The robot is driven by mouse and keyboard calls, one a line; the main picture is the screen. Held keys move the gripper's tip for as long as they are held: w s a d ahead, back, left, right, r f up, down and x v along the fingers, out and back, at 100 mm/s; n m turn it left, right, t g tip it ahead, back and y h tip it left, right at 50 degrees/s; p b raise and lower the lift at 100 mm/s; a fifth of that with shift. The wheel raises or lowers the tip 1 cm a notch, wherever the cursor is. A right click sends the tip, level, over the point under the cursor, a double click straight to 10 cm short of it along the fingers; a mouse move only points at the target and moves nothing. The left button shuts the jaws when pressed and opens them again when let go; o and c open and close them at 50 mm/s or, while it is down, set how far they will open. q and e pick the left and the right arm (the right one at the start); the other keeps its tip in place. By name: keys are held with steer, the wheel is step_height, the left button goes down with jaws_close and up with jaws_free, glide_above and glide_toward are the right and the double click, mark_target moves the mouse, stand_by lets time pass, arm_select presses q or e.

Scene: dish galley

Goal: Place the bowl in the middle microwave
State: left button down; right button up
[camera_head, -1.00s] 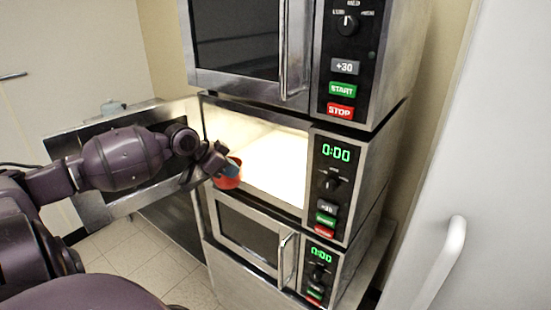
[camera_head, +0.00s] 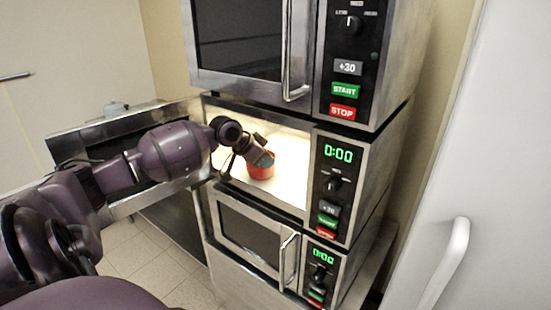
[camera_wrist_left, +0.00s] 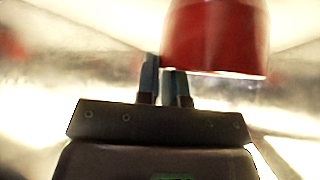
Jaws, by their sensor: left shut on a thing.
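The red bowl (camera_head: 261,171) is inside the lit cavity of the middle microwave (camera_head: 309,178), near its opening. My left gripper (camera_head: 265,158) reaches in through the opening and is shut on the bowl's rim. In the left wrist view the gripper's fingers (camera_wrist_left: 164,85) are close together at the lower left edge of the red bowl (camera_wrist_left: 215,38). I cannot tell whether the bowl touches the cavity floor. The middle microwave's door (camera_head: 125,125) stands open to the left. My right gripper is not in view.
Another microwave (camera_head: 240,45) sits above with its door closed, and one (camera_head: 250,230) sits below, also closed. A white panel with a handle (camera_head: 447,260) stands at the right. The cavity floor right of the bowl is clear.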

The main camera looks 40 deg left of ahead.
arm_select(q)
steer(key=w, duration=0.1)
steer(key=w+d, duration=0.1)
steer(key=w, duration=0.1)
steer(key=shift+w, duration=0.2)
steer(key=shift+s, duration=0.15)
steer(key=shift+f, duration=0.15)
steer(key=c, duration=1.2)
jaws_free()
